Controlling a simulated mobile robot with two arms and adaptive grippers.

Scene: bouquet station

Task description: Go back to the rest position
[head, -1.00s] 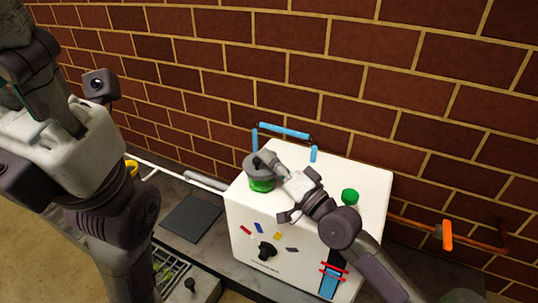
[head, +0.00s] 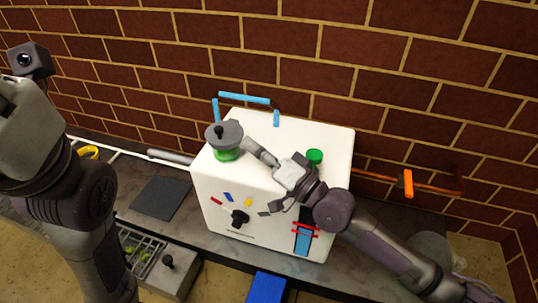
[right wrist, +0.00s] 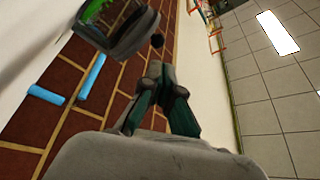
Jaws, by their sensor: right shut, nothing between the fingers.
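In the head view my right gripper (head: 250,146) reaches in from the lower right over the white box (head: 225,195). Its fingers are shut and empty, with the tips beside the grey-lidded pot (head: 226,155) with green in it. I cannot tell whether they touch it. In the right wrist view the shut fingers (right wrist: 161,68) point toward the pot (right wrist: 118,22), which is cut off by the top edge. My left arm fills the left side of the head view, and its fingers are outside the frame.
The blue handle (head: 245,98) stands behind the pot, and the green knob (head: 314,157) sits right of my wrist. A brick wall (head: 330,60) closes the back. An orange-handled bar (head: 408,183) is at the right. A dark mat (head: 160,197) lies left of the box.

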